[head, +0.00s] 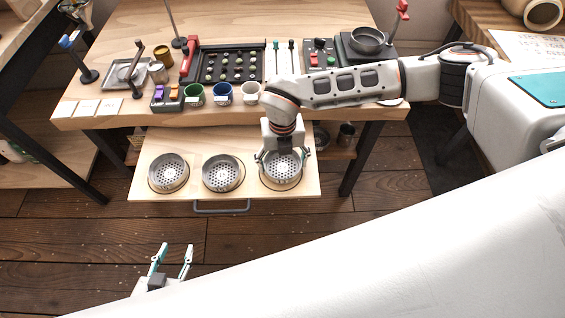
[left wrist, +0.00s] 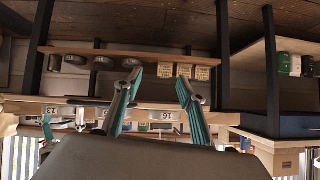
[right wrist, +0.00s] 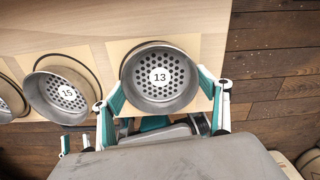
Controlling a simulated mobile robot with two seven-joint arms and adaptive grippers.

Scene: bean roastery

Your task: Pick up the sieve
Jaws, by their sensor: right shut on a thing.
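Three round metal sieves with perforated bottoms sit in a row on a pulled-out wooden drawer board (head: 200,143): the left sieve (head: 169,173), the middle sieve (head: 223,173) and the right sieve (head: 284,172). My right gripper (head: 281,160) reaches down over the right sieve and is shut on it. In the right wrist view this sieve (right wrist: 160,77) carries the number 13, with a finger on each side of it. The neighbouring sieve (right wrist: 62,92) is marked 15. My left gripper (head: 172,256) is open and empty, low in front of the drawer; its fingers also show in the left wrist view (left wrist: 158,92).
The table above the drawer holds colored cups (head: 222,93), a black tray of beans (head: 228,65), a switch box (head: 320,54) and a dark pan (head: 367,41). A drawer handle (head: 221,208) sticks out in front. Open floor (head: 80,240) lies before the drawer.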

